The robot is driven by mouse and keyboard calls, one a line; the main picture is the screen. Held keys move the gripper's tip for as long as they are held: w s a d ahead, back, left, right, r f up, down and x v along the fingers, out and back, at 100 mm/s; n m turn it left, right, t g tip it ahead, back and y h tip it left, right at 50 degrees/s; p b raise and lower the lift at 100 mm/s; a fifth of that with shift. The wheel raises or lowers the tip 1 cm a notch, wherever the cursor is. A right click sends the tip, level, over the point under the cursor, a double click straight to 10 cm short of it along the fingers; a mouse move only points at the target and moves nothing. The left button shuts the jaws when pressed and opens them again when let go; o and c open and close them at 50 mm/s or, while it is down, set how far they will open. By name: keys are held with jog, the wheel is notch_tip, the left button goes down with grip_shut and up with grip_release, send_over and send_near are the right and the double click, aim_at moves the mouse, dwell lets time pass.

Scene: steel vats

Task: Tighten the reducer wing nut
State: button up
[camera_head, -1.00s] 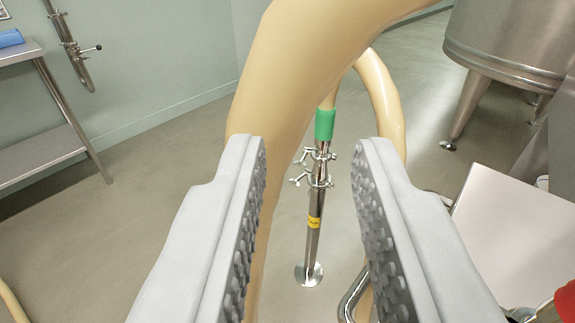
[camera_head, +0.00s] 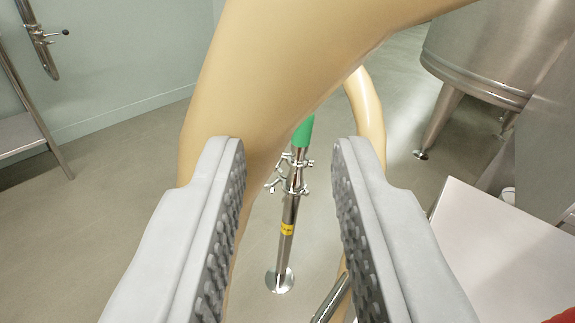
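The reducer is a steel pipe piece (camera_head: 288,215) with a yellow label, standing on a round foot on the floor. Two clamps with wing nuts sit near its top: an upper wing nut (camera_head: 308,163) and a lower wing nut (camera_head: 272,186). I cannot tell which is the reducer wing nut. A green sleeve (camera_head: 302,132) joins the top to a cream hose. My gripper (camera_head: 287,150) is open and empty. Its two ridged fingers frame the pipe and clamps, which lie farther off and do not touch the fingers.
A thick cream hose (camera_head: 262,75) arches across the view close to the left finger. A pale flat-topped surface (camera_head: 510,250) is at the lower right. A steel vat (camera_head: 490,50) stands at the back right, and a steel table (camera_head: 22,135) at the left. Open floor lies between.

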aim_at(276, 169)
jog(key=w+d+f+n, duration=0.1)
jog(key=w+f+n, duration=0.3)
jog(key=w+f, duration=0.5)
jog(key=w+f+n, duration=0.5)
jog(key=w, duration=0.9)
jog(key=w+f+n+y, duration=0.1)
jog(key=w+f+n, duration=0.45)
jog(key=f, duration=0.75)
jog(key=w+f+n+y, duration=0.1)
jog(key=w+f+n, duration=0.4)
jog(key=f, duration=0.7)
jog(key=shift+m+t, duration=0.3)
jog(key=shift+m, duration=0.45)
jog(key=w, duration=1.2)
jog(key=shift+w+a, duration=0.35)
jog(key=shift+c, duration=0.3)
grip_shut()
